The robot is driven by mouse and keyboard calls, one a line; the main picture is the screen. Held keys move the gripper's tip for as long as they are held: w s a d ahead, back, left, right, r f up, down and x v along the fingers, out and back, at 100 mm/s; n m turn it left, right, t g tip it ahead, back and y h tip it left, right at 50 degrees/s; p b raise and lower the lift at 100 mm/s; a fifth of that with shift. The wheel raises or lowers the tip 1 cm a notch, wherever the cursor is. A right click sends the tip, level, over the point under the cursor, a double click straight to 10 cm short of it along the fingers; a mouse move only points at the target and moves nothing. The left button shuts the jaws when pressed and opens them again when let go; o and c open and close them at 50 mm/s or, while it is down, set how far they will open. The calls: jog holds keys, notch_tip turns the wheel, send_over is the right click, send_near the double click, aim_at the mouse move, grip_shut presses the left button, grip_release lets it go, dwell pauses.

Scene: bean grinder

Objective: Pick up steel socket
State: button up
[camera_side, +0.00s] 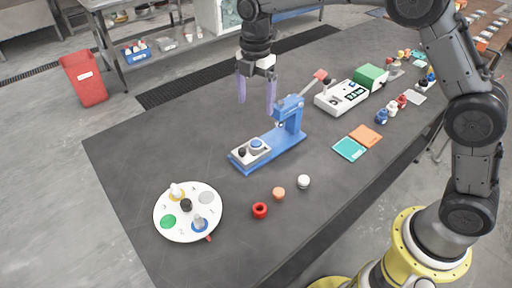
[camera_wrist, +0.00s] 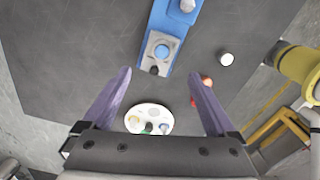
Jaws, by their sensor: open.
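The steel socket looks to be the small grey metal piece (camera_side: 199,222) standing on the blue spot of a round white plate (camera_side: 176,228) at the lower left of the side view. The plate also shows in the wrist view (camera_wrist: 152,107), low between my fingers, where the socket is too small to tell apart. My gripper (camera_side: 256,100) has two purple fingers pointing down, spread apart and empty. It hangs above the table behind the blue press, well away from the plate. In the wrist view my gripper (camera_wrist: 160,76) frames part of the press.
The plate also carries a cream piece (camera_side: 176,190) and a black centre knob (camera_side: 186,205). A blue lever press (camera_side: 286,138) stands between my gripper and the plate. The table's left side is clear.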

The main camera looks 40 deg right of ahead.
send_over(256, 142)
notch_tip(256, 142, down, 8)
jog(key=shift+w+f, duration=0.1)
jog(key=shift+w, duration=0.05)
jog(key=shift+s+f, duration=0.15)
jog(key=shift+f, duration=1.2)
jog(key=shift+s+f, duration=0.1)
jog(key=shift+f, duration=1.2)
jog(key=shift+c, duration=0.4)
grip_shut()
